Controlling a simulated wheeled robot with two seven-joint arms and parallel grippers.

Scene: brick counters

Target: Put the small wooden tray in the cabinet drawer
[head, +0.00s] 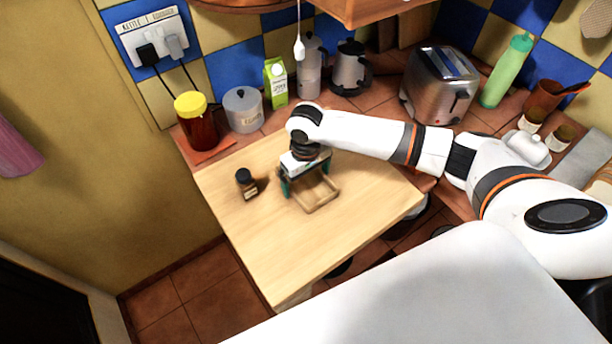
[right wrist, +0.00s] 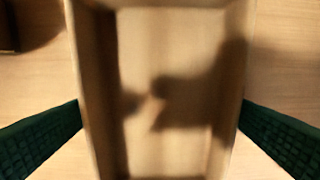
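The small wooden tray (head: 323,205) lies on the light wooden tabletop, empty and open side up. My right gripper (head: 305,178) points down over its far end, with a green finger beside each long side. In the right wrist view the tray (right wrist: 170,90) fills the middle. The green fingertips (right wrist: 161,108) reach its two outer walls; I cannot tell whether they press on them or stand just clear. A shadow falls inside the tray. No cabinet drawer can be made out. My left gripper is not in view.
A small dark-capped bottle (head: 246,184) stands on the tabletop (head: 290,245) left of the tray. The tabletop's near part is clear.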

